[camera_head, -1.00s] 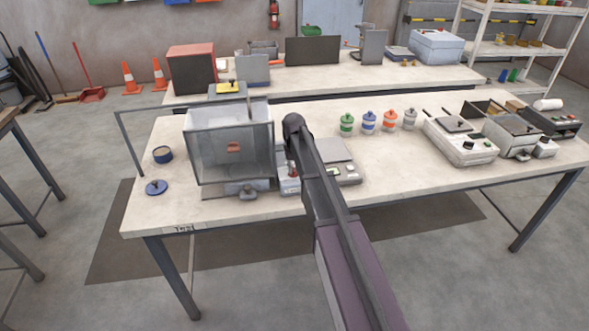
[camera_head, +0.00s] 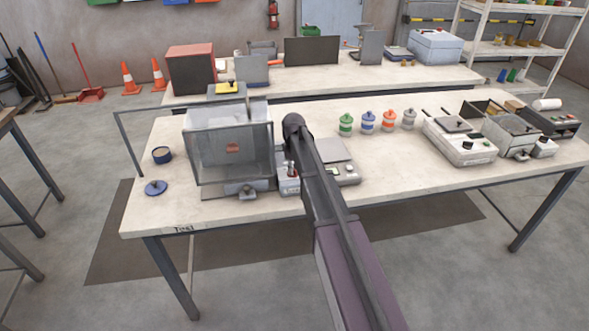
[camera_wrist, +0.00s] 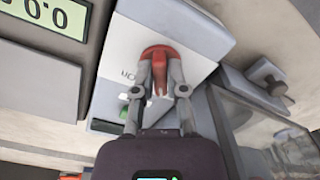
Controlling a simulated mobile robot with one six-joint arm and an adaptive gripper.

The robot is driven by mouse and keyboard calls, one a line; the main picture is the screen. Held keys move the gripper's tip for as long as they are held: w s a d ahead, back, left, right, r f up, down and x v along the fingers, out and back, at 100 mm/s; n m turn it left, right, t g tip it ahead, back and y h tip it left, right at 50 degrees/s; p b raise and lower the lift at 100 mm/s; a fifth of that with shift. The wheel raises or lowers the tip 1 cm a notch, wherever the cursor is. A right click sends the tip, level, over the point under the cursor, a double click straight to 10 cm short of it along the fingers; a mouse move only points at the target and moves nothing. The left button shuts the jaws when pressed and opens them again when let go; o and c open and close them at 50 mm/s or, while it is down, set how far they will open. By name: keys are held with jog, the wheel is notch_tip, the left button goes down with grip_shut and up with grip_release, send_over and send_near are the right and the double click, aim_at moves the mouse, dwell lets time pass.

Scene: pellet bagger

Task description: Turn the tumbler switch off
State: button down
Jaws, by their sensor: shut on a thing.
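The tumbler switch (camera_wrist: 158,68) has a red lever on a red round base. It sits on a pale control box (camera_wrist: 178,28) with printed lettering beside the lever. In the wrist view my gripper (camera_wrist: 158,84) has one finger on each side of the lever and is shut on it. A green part (camera_wrist: 123,112) on the box is partly covered by the left finger. In the head view the small control box (camera_head: 288,184) stands right of the clear chamber. My arm covers part of that area and the fingers cannot be made out there.
The clear-walled chamber (camera_head: 230,160) stands close left of the control box. A scale (camera_head: 345,174) lies just right of my arm; its display (camera_wrist: 55,14) shows in the wrist view. Several coloured jars (camera_head: 368,122) stand farther right. The table's front left is mostly clear.

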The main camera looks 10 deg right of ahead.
jog(key=shift+s, duration=0.15)
jog(key=c, duration=0.7)
grip_release()
jog(key=shift+r, duration=0.1)
